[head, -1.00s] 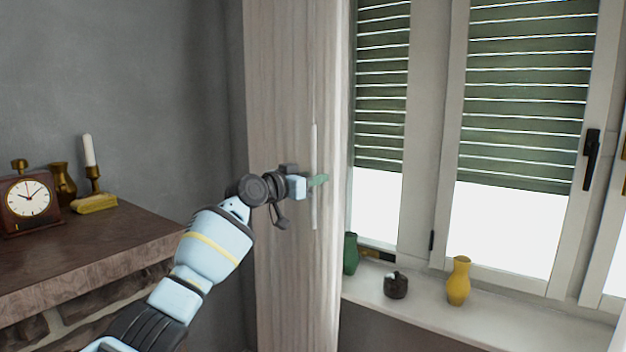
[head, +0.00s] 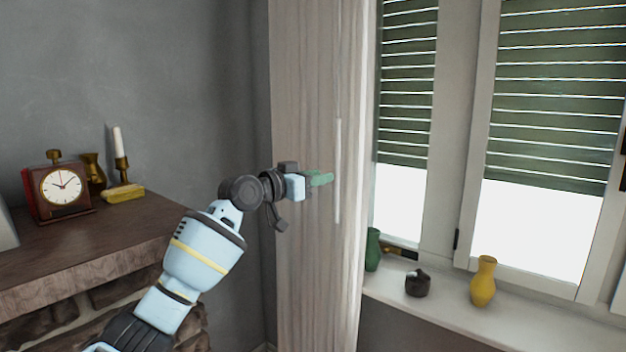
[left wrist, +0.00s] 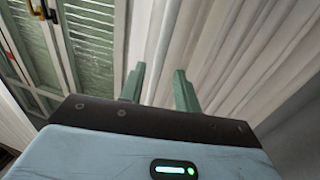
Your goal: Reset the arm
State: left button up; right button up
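My left arm comes in from the lower left in the head view. Its left gripper (head: 322,179) has green fingers and is in front of the pale curtain (head: 300,80), left of the thin white rod (head: 338,170). In the left wrist view the two green fingers of the left gripper (left wrist: 158,88) stand apart with nothing between them. Folds of the curtain (left wrist: 205,45) show beyond the fingertips. I cannot tell whether the fingers touch the cloth. My right gripper is not in either view.
A wooden mantel (head: 90,235) on the left holds a clock (head: 62,187) and a candlestick (head: 121,165). The windowsill (head: 450,306) on the right holds a green vase (head: 373,250), a dark pot (head: 418,283) and a yellow vase (head: 483,282). Green blinds (head: 550,100) cover the upper window.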

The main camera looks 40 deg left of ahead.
pick_arm(q)
jog(key=shift+s, duration=0.55)
jog(key=shift+a, duration=0.1)
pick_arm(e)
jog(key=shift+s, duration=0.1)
